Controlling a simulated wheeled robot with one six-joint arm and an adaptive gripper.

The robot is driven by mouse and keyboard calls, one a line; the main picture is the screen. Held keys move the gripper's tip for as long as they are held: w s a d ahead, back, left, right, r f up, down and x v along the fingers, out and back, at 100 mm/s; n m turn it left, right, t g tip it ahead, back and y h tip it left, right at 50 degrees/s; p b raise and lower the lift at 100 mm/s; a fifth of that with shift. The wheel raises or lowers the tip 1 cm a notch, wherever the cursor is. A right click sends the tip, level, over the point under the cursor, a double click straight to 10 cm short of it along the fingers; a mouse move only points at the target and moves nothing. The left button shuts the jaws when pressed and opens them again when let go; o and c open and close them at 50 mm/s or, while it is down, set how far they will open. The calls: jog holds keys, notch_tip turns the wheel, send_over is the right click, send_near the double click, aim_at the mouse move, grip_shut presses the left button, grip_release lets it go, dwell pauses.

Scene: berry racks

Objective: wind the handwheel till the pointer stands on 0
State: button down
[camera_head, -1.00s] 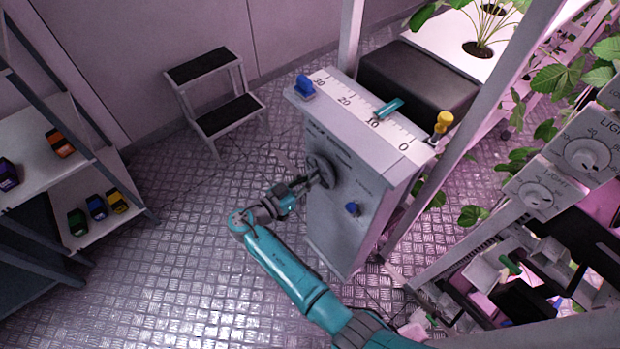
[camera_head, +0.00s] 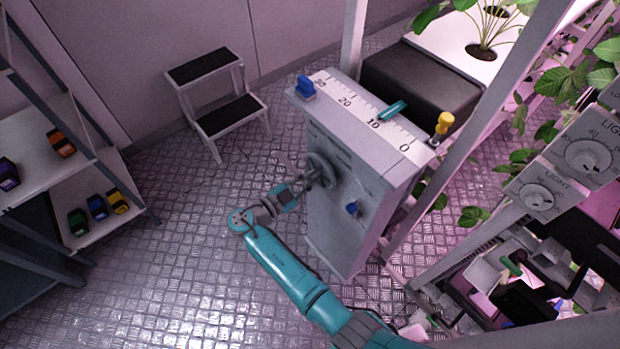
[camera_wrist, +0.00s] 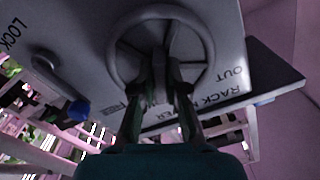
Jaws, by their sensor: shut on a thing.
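The grey handwheel (camera_head: 320,170) is on the side of a grey cabinet, and its rim (camera_wrist: 113,45) shows large in the wrist view. My gripper (camera_wrist: 160,72) is shut on the handwheel, its fingers reaching inside the rim near the spokes and hub; the exact contact is hard to see. In the head view my gripper (camera_head: 304,187) meets the wheel from the left. The teal pointer (camera_head: 391,111) lies across the white scale (camera_head: 360,108) on the cabinet top, close to the 10 mark. The 0 is toward the right end of the scale.
A blue block (camera_head: 305,87) sits by the 30 end and a yellow knob (camera_head: 443,123) by the 0 end. A blue knob (camera_head: 352,208) is on the cabinet side, right of the wheel. A step stool (camera_head: 215,100) stands behind.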

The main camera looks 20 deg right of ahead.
jog(key=shift+f, duration=0.1)
jog(key=c, duration=1.2)
grip_release()
jog(key=shift+a, duration=0.15)
jog(key=v, duration=1.1)
jog(key=shift+a, duration=0.35)
jog(key=shift+s, duration=0.15)
